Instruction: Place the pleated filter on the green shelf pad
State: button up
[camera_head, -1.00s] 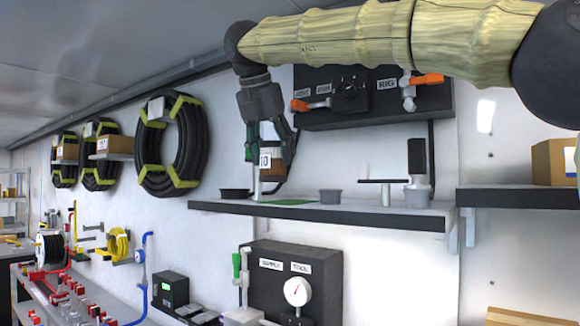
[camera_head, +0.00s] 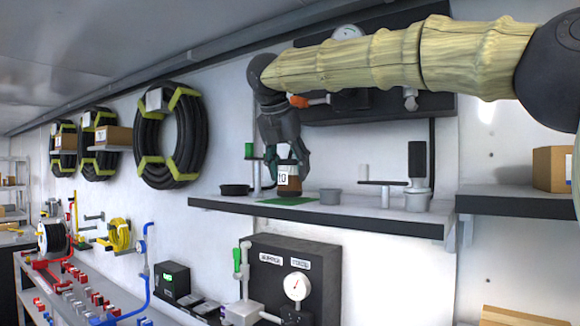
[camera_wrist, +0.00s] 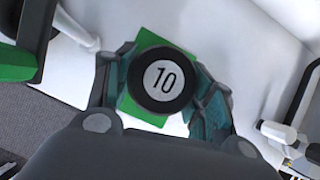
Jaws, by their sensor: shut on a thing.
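The pleated filter (camera_head: 291,185) is a short brown cylinder with a white label reading 10. In the wrist view its dark round top (camera_wrist: 164,80) shows a white disc with the number 10. My gripper (camera_head: 286,163) points down and is shut on the filter, with a finger on each side of it. The green shelf pad (camera_head: 268,201) lies flat on the shelf directly below the filter. In the wrist view the pad (camera_wrist: 130,108) shows around the filter's top. The filter looks upright and very low over the pad; I cannot tell whether it touches.
The dark-edged shelf (camera_head: 350,217) holds a black dish (camera_head: 235,190) left of the pad and a grey cup (camera_head: 330,196) to its right. A stand with a black cylinder (camera_head: 417,163) is farther right. A wall panel (camera_head: 380,105) is above.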

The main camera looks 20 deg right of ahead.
jog(key=shift+w+a+f, duration=0.1)
jog(key=shift+w+f, duration=0.1)
jog(key=shift+f, duration=0.25)
jog(key=shift+s, duration=0.15)
jog(key=shift+f, duration=0.1)
jog(key=o, duration=1.1)
jog(key=shift+c, duration=0.2)
jog(key=shift+r, duration=0.2)
jog(key=b+v, duration=0.3)
jog(key=v, duration=0.8)
jog(key=shift+r, duration=0.4)
